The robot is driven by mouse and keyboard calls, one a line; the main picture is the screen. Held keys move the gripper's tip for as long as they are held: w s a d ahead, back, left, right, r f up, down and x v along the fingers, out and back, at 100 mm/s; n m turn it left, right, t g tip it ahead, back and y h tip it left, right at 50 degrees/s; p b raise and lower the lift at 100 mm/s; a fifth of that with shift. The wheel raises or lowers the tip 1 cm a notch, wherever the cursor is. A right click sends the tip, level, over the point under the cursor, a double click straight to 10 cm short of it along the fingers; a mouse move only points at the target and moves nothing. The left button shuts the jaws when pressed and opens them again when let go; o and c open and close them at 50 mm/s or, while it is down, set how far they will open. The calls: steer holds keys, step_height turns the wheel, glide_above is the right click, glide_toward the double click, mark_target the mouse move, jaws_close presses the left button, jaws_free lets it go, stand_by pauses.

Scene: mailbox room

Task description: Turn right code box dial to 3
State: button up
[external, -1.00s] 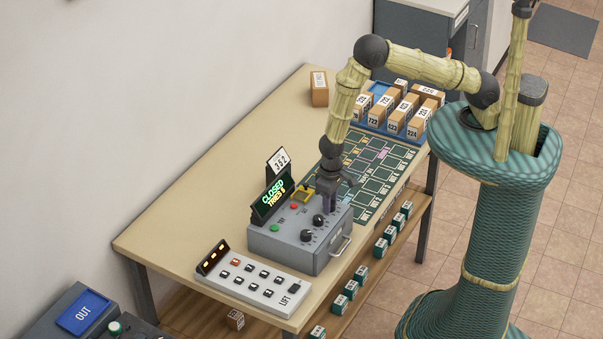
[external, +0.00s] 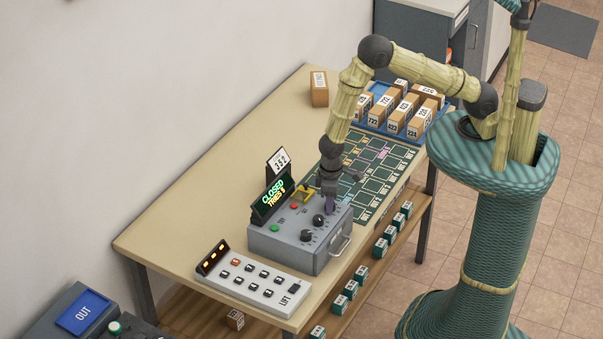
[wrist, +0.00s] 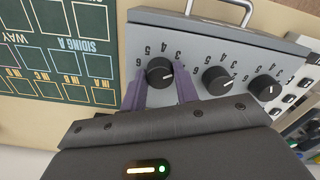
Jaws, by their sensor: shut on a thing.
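The grey code box (external: 290,252) sits at the near end of the table with several black dials on top. Its sign reads CLOSED and TRIES, with a digit too small to be sure of. My gripper (external: 328,207) is down over the dial farthest along the box. In the wrist view, my gripper's purple fingers (wrist: 159,92) are closed on both sides of the leftmost dial (wrist: 160,72). Its white mark points roughly right. A middle dial (wrist: 217,80) and a rightmost dial (wrist: 264,88) are free. Printed digits ring the dials; the fingers cover some.
A white button panel (external: 255,281) marked LIFT stands close beside the box. A green chart (external: 370,185) lies on the other side, with a blue tray (external: 377,137) of brown boxes behind it. A silver handle (external: 341,246) sticks out of the box's front.

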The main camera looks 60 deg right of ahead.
steer(key=shift+n+b, duration=0.9)
steer(key=shift+n, duration=0.8)
steer(key=o, duration=1)
step_height(320, 180, up, 18)
steer(key=b, duration=0.4)
steer(key=shift+f, duration=0.25)
